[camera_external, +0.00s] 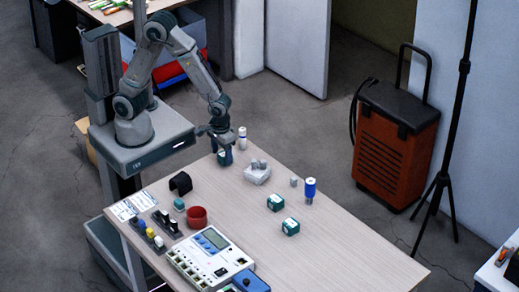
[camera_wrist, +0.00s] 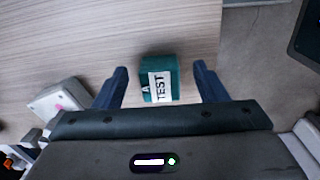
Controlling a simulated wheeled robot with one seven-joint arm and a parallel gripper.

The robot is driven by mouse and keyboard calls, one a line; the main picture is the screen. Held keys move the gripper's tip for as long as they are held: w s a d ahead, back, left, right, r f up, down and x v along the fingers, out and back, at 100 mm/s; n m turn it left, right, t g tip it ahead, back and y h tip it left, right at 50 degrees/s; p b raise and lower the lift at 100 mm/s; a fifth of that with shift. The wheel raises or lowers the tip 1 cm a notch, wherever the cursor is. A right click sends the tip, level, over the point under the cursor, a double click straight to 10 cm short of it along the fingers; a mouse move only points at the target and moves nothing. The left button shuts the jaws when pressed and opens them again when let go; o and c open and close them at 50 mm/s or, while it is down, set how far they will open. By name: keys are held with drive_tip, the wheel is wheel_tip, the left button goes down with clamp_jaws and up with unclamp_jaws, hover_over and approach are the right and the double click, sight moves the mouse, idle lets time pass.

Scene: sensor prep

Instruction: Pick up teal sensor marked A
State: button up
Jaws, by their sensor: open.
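The teal sensor marked A (camera_wrist: 149,70) is a small box with a white label reading "A" and "TEST" in the wrist view. It sits on the wooden table (camera_wrist: 60,45) between the two dark blue fingers of my gripper (camera_wrist: 160,80). The fingers are open, with a gap on each side of the sensor. In the external view my gripper (camera_external: 220,145) points down at the table's far left edge, and the same sensor (camera_external: 225,158) shows partly between its fingers. Two similar teal boxes (camera_external: 275,202) (camera_external: 291,227) stand farther right on the table.
A white-and-blue bottle (camera_external: 242,138) and a light grey block (camera_external: 257,172) stand close to my gripper. A black bracket (camera_external: 180,183), a red cup (camera_external: 197,217), a blue-capped cylinder (camera_external: 309,190) and a panel device (camera_external: 210,255) are elsewhere on the table. The right part (camera_external: 365,258) is clear.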

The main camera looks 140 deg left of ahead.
drive_tip(key=shift+f, duration=0.9)
drive_tip(key=c, duration=1.1)
drive_tip(key=shift+r, duration=0.1)
drive_tip(key=shift+c, duration=0.2)
